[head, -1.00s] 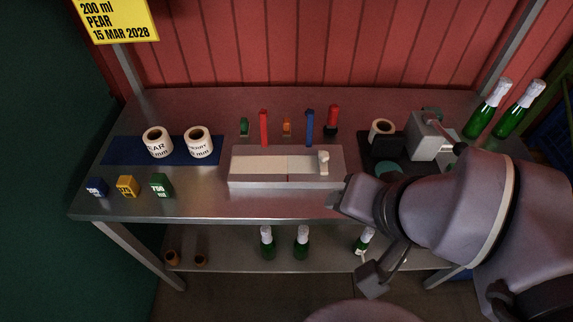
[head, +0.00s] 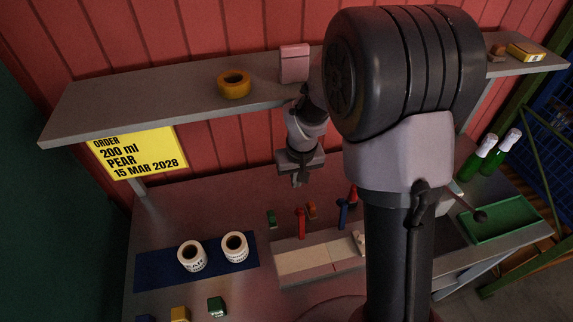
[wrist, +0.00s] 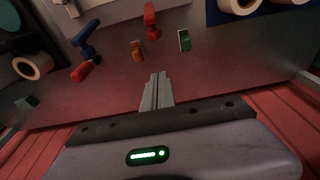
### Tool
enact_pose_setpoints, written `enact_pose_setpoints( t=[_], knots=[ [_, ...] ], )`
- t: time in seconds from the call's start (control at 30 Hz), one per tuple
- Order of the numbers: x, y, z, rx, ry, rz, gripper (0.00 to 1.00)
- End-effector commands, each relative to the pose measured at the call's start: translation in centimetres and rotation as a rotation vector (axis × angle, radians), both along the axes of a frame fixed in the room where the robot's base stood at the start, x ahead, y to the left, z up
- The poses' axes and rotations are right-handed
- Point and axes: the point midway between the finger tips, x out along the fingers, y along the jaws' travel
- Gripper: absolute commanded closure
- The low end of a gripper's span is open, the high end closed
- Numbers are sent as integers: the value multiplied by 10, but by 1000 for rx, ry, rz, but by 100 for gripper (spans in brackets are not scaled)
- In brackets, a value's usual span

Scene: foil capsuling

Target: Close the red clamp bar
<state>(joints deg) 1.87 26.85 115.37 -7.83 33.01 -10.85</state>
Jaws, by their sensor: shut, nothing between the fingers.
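The red clamp bar (head: 301,223) stands up at the back edge of the pale clamp block (head: 290,262), left of the blue bar (head: 343,212). Its top is swung up off the block. In the wrist view the red clamp bar (wrist: 151,20) is at the top, beyond my fingertips, with the blue bar (wrist: 85,40) to its left. My gripper (head: 298,182) hangs behind and above the red bar, apart from it. In the wrist view my gripper's fingers (wrist: 157,78) are together with nothing between them.
Orange (wrist: 137,50) and green (wrist: 184,40) small pieces stand near the red bar. A shelf (head: 150,108) with a tape roll (head: 234,84) runs above the bench. Label rolls (head: 192,256) lie on a blue mat at left. My arm hides the bench's right middle.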

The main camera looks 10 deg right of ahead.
Motion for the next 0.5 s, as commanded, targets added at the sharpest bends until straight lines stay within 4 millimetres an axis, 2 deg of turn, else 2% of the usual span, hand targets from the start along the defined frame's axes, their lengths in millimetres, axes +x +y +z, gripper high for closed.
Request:
enact_pose_setpoints(
  t=[0.03,0.27,0.5],
  knots=[
    [1,0,-14,0,3,1,100],
    [9,1,-62,0,4,0,100],
    [-23,0,-54,0,0,-1,100]
  ],
)
